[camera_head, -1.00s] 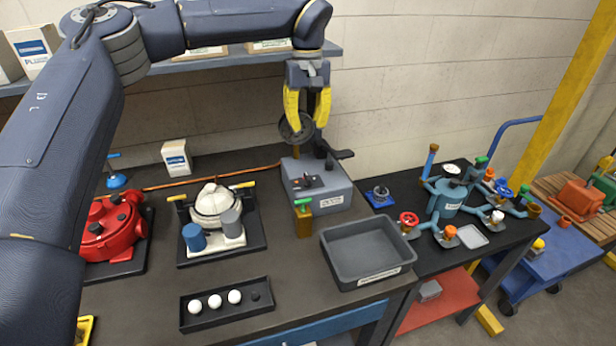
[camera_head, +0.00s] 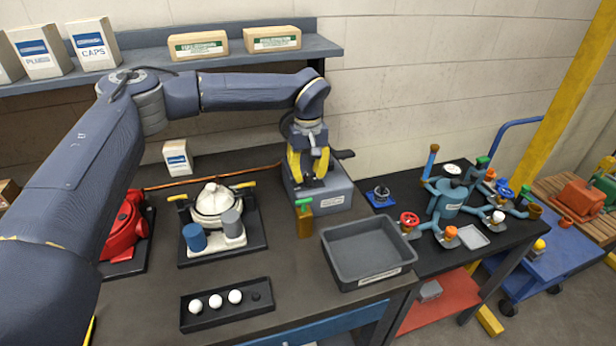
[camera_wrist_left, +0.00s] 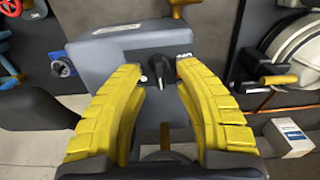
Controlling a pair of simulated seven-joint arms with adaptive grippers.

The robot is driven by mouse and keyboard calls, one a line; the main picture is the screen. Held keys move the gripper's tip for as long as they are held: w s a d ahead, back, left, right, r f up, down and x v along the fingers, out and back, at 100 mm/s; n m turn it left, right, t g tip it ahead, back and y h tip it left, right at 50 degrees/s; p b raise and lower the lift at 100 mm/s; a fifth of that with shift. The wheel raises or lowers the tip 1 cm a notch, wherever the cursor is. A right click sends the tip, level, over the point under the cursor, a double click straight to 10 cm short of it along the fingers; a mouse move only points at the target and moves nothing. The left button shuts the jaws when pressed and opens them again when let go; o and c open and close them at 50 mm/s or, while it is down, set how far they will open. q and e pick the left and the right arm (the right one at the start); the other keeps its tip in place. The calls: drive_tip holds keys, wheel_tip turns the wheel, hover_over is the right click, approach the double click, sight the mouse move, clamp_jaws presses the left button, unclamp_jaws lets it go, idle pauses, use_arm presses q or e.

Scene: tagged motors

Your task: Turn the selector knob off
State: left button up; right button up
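The selector knob (camera_wrist_left: 160,68) is a small black knob on top of a grey box (camera_wrist_left: 110,55), which also shows in the head view (camera_head: 332,200). My left gripper (camera_head: 308,178) is low over this box and mostly hides its top in the head view. In the left wrist view its yellow fingers (camera_wrist_left: 161,76) are apart, one on each side of the knob, with a gap showing. I cannot tell whether either finger touches it. The knob's setting is hard to read. My right gripper is out of view.
A grey bin (camera_head: 368,252) lies to the front right, and a white-domed motor (camera_head: 213,205) to the left.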

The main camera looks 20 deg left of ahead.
use_arm(q)
drive_tip(key=shift+f, duration=0.75)
drive_tip(key=shift+o, duration=0.3)
clamp_jaws()
